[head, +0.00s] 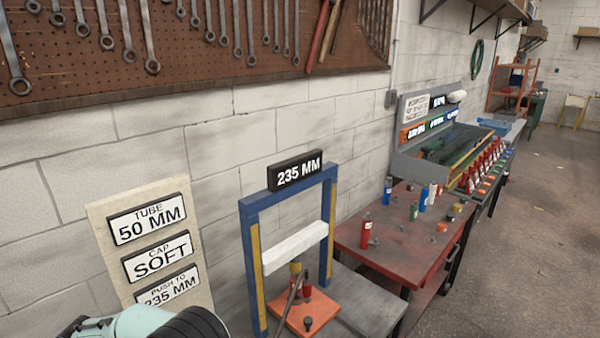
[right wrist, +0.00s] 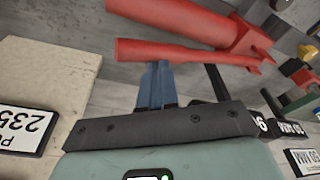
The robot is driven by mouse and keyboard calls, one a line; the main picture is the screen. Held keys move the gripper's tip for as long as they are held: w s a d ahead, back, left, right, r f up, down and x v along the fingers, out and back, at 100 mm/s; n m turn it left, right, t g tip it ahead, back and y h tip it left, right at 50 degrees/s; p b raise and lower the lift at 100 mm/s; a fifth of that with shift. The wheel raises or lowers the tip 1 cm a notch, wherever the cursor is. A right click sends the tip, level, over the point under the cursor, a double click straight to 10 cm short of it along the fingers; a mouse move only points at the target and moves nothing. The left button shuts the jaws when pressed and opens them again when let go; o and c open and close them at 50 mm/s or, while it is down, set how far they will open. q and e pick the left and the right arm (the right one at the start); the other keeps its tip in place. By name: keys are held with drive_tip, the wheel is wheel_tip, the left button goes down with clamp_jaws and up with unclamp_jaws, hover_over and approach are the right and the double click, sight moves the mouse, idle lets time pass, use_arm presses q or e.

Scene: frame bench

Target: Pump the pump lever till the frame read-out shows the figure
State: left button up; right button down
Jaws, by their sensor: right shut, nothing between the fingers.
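The frame (head: 246,262) has blue posts, a white crossbeam (head: 295,247) and an orange plate (head: 298,317) at its foot. Its black read-out (head: 297,170) on top shows 235 MM. A board (head: 104,237) at the left reads TUBE 50 MM, CAP SOFT and PUSH TO 235 MM. In the right wrist view, my right gripper (right wrist: 156,82) is shut and empty, its tips close to a long red bar (right wrist: 180,52), apparently the pump lever. I cannot tell whether they touch. A thicker red part (right wrist: 200,22) lies beyond. My left gripper is out of view.
A red table (head: 390,232) with cans and small parts stands right of the frame. Behind it is a bench with a grey display (head: 428,108). Wrenches hang on a pegboard (head: 190,65) above. The floor (head: 545,210) at the right is clear.

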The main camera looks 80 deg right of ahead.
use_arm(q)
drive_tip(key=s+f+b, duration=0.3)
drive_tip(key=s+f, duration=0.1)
use_arm(e)
wheel_tip(320, 180, down, 8)
drive_tip(key=shift+s+f, duration=0.1)
drive_tip(key=shift+s, duration=0.05)
drive_tip(key=shift+r+p, duration=0.55)
drive_tip(key=shift+r, duration=0.3)
drive_tip(key=r+p, duration=0.1)
drive_tip(key=r, duration=0.2)
drive_tip(key=r+p, duration=0.1)
drive_tip(key=r, duration=0.2)
drive_tip(key=shift+w+r, duration=0.2)
drive_tip(key=shift+r, duration=0.25)
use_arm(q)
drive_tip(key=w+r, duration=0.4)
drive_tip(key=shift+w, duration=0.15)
use_arm(e)
drive_tip(key=shift+s, duration=0.15)
drive_tip(key=shift+r, duration=2.45)
